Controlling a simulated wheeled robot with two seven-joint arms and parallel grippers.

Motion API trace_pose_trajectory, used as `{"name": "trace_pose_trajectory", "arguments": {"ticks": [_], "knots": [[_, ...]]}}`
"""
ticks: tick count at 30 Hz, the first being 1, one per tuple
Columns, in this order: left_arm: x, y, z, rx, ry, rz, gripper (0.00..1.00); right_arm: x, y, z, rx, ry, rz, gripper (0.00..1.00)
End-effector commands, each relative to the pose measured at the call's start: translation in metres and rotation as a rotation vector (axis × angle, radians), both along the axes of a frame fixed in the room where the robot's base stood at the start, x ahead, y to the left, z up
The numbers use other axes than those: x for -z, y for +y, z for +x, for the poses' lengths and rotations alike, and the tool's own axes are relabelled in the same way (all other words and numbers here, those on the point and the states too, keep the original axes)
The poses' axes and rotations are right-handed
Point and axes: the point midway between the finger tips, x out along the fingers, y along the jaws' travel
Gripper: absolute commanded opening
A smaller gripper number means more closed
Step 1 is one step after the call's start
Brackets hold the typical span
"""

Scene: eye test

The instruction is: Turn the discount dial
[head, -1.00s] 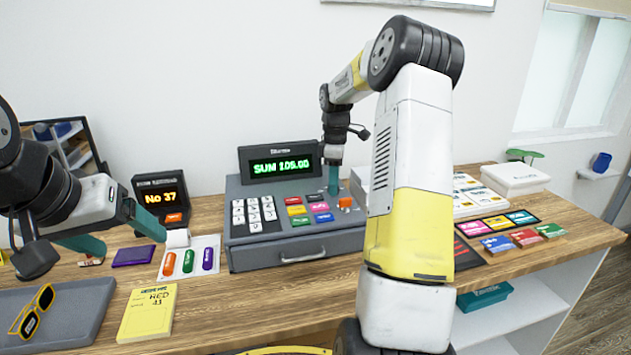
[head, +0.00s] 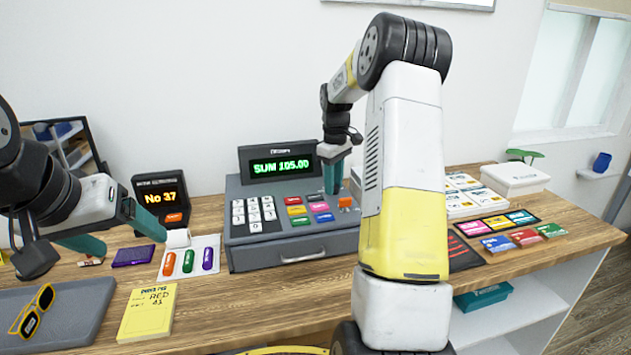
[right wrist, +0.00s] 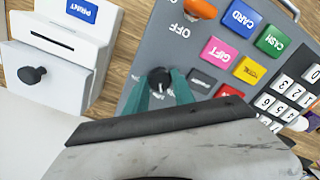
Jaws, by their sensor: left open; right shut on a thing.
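The black dial (right wrist: 159,80), a round knob with a white mark, sits on the grey cash register panel in the right wrist view. My right gripper (right wrist: 158,88) is shut on the dial, one teal finger on each side. In the head view, my right gripper (head: 333,178) points down at the right part of the register (head: 297,247), and its fingers hide the dial. The register display (head: 281,168) reads SUM 105.00. My left gripper (head: 118,233) is open and empty above the left side of the counter.
An orange switch (right wrist: 200,8) labelled OFF and coloured keys such as GIFT (right wrist: 217,52) lie close to the dial. A white printer box (right wrist: 62,48) stands beside the register. A yellow pad (head: 147,313) and a grey tray (head: 85,312) lie at the left.

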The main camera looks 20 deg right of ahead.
Motion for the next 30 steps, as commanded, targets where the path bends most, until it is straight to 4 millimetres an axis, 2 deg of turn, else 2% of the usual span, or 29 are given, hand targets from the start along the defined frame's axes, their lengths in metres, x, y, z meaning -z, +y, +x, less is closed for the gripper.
{"name": "trace_pose_trajectory", "arguments": {"ticks": [11, 26, 27, 30], "knots": [[0.0, 0.0, 0.0, 0.0, 0.0, 0.0, 0.77, -0.0009, 0.0004, 0.0007, 0.158, -0.003, -0.001, 0.0], [0.0, 0.0, 0.0, 0.0, 0.0, 0.0, 0.77, -0.0011, 0.0003, 0.001, 0.179, -0.004, 0.0, 0.0], [0.0, 0.0, 0.0, 0.0, 0.0, 0.0, 0.77, -0.0011, 0.0003, 0.001, 0.179, -0.004, 0.0, 0.34], [0.0, 0.0, 0.0, 0.0, 0.0, 0.0, 0.77, -0.001, 0.0003, 0.0008, 0.179, -0.004, 0.0, 0.52]]}}
